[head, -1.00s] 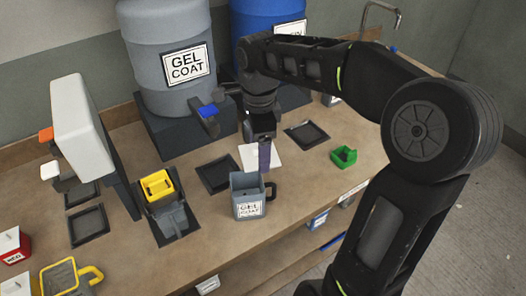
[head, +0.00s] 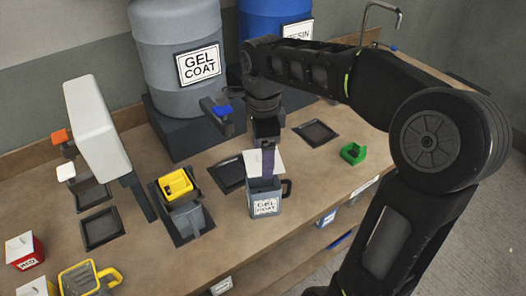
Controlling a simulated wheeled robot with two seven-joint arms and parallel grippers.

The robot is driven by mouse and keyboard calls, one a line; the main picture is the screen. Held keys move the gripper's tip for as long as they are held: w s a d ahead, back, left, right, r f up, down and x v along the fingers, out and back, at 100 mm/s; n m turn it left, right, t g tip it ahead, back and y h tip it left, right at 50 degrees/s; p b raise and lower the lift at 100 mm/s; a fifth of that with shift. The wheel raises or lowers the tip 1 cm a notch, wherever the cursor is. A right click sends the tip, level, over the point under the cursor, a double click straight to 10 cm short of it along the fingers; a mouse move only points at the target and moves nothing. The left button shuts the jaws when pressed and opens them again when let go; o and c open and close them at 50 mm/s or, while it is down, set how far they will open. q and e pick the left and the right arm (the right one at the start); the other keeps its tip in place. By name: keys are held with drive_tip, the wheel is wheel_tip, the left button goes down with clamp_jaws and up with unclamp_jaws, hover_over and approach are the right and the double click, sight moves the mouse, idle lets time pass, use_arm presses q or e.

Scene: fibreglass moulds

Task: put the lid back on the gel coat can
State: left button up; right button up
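The gel coat can (head: 265,206) is a grey, square, labelled can with a dark handle on its right. It stands upright on the bench. A white square lid (head: 252,163) is just above and behind the can's rim, overlapping its rear edge in the picture. My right gripper (head: 267,155) points down over the lid, and a purple strip shows below its dark body, in front of the lid. The gripper appears shut on the lid, though the grip itself is largely hidden. I cannot tell whether the lid touches the rim. My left gripper is not in view.
A grey gel coat drum (head: 180,60) and a blue resin drum (head: 268,25) stand behind.

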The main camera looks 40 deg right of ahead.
drive_tip(key=shift+f+b, duration=1.8)
drive_tip(key=shift+f, duration=0.8)
drive_tip(key=shift+f, duration=0.15)
idle(0.5)
drive_tip(key=o, duration=1.3)
drive_tip(key=shift+r+p, duration=2.45)
drive_tip(key=shift+r, duration=1.1)
drive_tip(key=shift+c, duration=0.6)
